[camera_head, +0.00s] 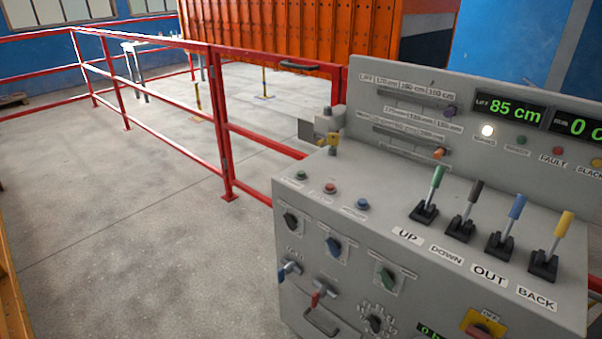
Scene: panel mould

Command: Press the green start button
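The green start button (301,175) is a small round push button at the left end of a row on the sloped top of the grey control console (400,262). A red button (330,188) and a blue button (362,204) sit to its right in the same row. The small labels under them are too blurred to read. Nothing covers the green button. Neither of my grippers shows in the head view.
Green, black, blue and yellow levers marked UP, DOWN, OUT and BACK stand on the console's right. The upright panel reads LIFT 85 cm (508,109). Rotary knobs line the front. A red railing (215,120) runs behind; the floor at left is clear.

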